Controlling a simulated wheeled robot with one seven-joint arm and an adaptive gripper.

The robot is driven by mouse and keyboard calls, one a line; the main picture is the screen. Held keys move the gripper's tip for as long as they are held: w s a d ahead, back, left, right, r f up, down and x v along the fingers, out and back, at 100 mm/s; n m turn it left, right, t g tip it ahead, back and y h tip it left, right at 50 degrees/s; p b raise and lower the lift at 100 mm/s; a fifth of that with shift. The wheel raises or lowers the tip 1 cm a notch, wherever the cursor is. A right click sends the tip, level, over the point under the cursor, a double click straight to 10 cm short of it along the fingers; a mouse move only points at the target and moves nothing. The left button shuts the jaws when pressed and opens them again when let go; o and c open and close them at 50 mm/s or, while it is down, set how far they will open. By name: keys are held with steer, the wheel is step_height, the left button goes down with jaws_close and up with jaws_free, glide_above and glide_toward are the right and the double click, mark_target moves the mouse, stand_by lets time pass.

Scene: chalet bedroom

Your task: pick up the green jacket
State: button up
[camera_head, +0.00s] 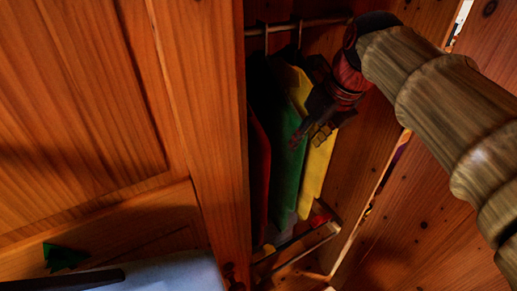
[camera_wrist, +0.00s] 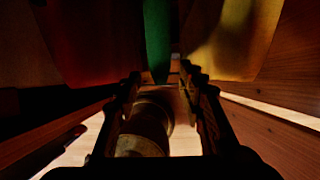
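The green jacket (camera_head: 286,150) hangs in an open wooden wardrobe between a red garment and a yellow garment. In the wrist view it shows as a narrow green strip (camera_wrist: 157,38), with its lower end between my fingertips in the picture. My gripper (camera_head: 308,136) is in front of the green and yellow clothes and covers part of them. In the wrist view my gripper (camera_wrist: 160,76) is open, its two fingers clearly apart. I cannot tell whether either finger touches the jacket.
The red garment (camera_head: 259,170) hangs at left and the yellow garment (camera_head: 318,165) at right, both close by. The hanging rail (camera_head: 300,24) is above. A wooden door panel (camera_head: 80,90) stands at left and a wooden wall at right. A low wooden drawer or shelf (camera_head: 300,245) lies below.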

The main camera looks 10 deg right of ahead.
mark_target(277, 115)
steer(key=w, duration=0.2)
steer(key=w+a+b, duration=0.1)
steer(key=w, duration=0.2)
steer(key=w+a, duration=0.1)
steer(key=w, duration=0.1)
steer(key=shift+w+a+b, duration=0.2)
steer(key=shift+b, duration=0.15)
steer(key=shift+w+a+f+b, duration=0.2)
steer(key=shift+w+b, duration=0.1)
steer(key=shift+w, duration=0.4)
steer(key=shift+w+a+f+b, duration=0.25)
steer(key=shift+w+b, duration=0.1)
steer(key=shift+w, duration=0.3)
steer(key=shift+w+a+f+b, duration=0.2)
steer(key=shift+w+b, duration=0.1)
steer(key=shift+w, duration=0.4)
steer(key=shift+c, duration=0.2)
jaws_close()
steer(key=shift+r, duration=0.15)
